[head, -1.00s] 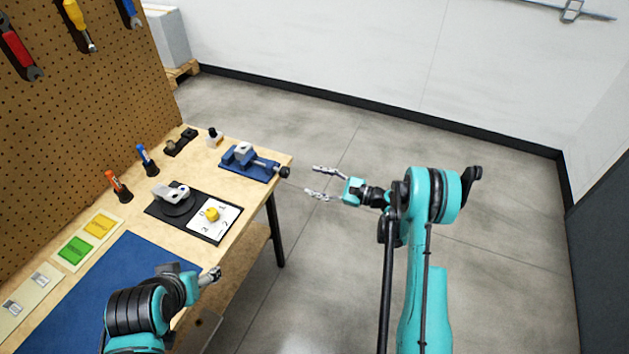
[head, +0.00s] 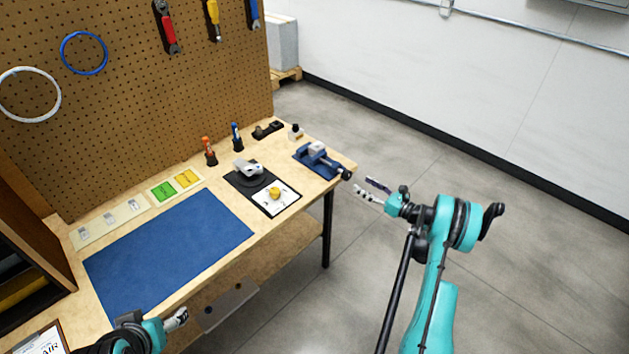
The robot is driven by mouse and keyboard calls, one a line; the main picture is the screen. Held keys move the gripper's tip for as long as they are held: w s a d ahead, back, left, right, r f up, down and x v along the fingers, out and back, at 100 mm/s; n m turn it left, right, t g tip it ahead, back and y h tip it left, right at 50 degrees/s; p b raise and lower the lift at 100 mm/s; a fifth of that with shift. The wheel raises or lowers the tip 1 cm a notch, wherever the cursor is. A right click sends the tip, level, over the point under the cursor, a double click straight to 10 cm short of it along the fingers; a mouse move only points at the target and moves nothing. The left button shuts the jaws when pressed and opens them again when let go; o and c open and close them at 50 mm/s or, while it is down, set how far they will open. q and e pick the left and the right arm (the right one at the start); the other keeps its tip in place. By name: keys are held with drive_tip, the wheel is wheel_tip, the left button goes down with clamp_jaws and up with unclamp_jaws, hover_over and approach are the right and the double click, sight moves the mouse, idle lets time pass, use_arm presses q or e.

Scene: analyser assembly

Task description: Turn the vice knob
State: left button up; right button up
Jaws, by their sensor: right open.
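The vice (head: 312,158) is blue with a grey jaw block and sits at the far right corner of the bench. Its black round knob (head: 347,174) sticks out over the bench's right edge. My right gripper (head: 363,184) is open and empty, just right of the knob, with its fingertips pointing at it. A small gap shows between the fingertips and the knob. My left gripper (head: 177,319) is low at the bench's front edge, far from the vice. Its fingers are too small and turned to tell open from shut.
On the bench (head: 262,224) are a black board with a dial card and yellow knob (head: 275,193), a blue mat (head: 170,250), and orange (head: 208,150) and blue (head: 236,136) upright tools. A pegboard (head: 130,110) stands behind. The floor right of the bench is clear.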

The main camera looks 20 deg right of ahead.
sight(349, 176)
drive_tip(key=b+x, duration=0.2)
drive_tip(key=x, duration=0.4)
drive_tip(key=shift+w+a+f, duration=0.15)
drive_tip(key=shift+w+f, duration=0.05)
drive_tip(key=shift+w, duration=0.05)
drive_tip(key=shift+x, duration=0.8)
drive_tip(key=shift+r, duration=0.15)
drive_tip(key=c, duration=1.2)
